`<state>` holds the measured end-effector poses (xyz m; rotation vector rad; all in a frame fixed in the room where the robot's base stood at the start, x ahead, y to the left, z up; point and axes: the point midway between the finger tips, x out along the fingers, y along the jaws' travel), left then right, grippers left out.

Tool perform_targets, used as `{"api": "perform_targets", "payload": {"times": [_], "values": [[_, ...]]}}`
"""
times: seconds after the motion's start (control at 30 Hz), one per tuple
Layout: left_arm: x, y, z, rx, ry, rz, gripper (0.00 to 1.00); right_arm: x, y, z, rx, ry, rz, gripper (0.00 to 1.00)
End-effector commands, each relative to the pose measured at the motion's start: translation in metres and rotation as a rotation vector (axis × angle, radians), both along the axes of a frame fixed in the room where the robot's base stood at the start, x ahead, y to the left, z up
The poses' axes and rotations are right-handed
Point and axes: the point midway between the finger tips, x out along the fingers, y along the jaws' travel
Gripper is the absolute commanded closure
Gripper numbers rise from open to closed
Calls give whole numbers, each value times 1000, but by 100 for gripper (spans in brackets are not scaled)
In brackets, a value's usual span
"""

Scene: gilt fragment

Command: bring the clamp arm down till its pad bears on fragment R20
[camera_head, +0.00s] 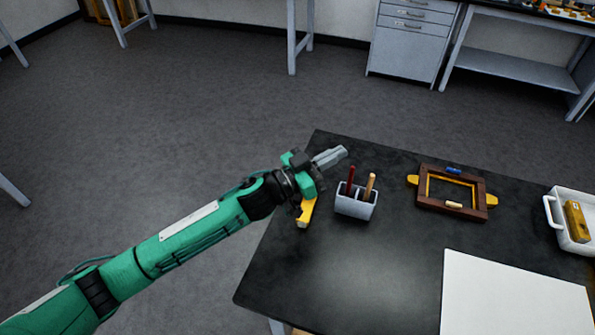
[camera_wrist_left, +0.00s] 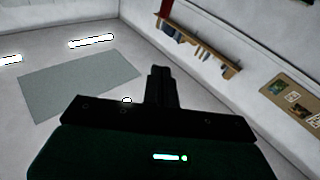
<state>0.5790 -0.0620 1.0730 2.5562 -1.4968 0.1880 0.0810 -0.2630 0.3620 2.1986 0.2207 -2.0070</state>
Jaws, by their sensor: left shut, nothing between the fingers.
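My left gripper (camera_head: 342,152) is shut and empty, above the far left part of the black table, left of and a little beyond a grey holder. Its shut fingers also show in the left wrist view (camera_wrist_left: 160,72), pointing at the room's walls. A brown wooden frame (camera_head: 424,200) with a yellow inner edge and yellow end pieces lies right of the holder. A blue piece (camera_head: 454,170) and a cream piece (camera_head: 454,205) sit on its sides. A yellow piece (camera_head: 305,211) is partly hidden behind my gripper. I cannot pick out the clamp arm, its pad or fragment R20; no label is readable.
The grey holder (camera_head: 355,208) contains a red-handled and a tan-handled tool. A white tray (camera_head: 552,222) with a gold block (camera_head: 577,222) stands at the right edge. A white sheet (camera_head: 510,300) covers the front right. The front left of the black table (camera_head: 340,275) is clear.

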Motion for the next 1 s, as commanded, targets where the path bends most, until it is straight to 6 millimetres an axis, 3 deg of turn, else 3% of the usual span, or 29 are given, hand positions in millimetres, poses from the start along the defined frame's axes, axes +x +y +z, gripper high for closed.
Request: {"api": "perform_targets", "payload": {"times": [0.17, 0.4, 0.53, 0.77, 1.0], "values": [[-8, 34, -1, -57, 164, 233, 100, 0, 0, 10, 0, 0, 0, 64], [-29, 96, -26, -35, 406, 497, 100, 0, 0, 19, 0, 0, 0, 64], [-42, 121, -39, -6, 499, 578, 100, 0, 0, 22, 0, 0, 0, 64], [-48, 134, -48, 17, 556, 625, 100, 0, 0, 24, 0, -1, 0, 64], [-19, 121, -53, 18, 554, 624, 100, 0, 0, 34, 0, -1, 0, 64]]}}
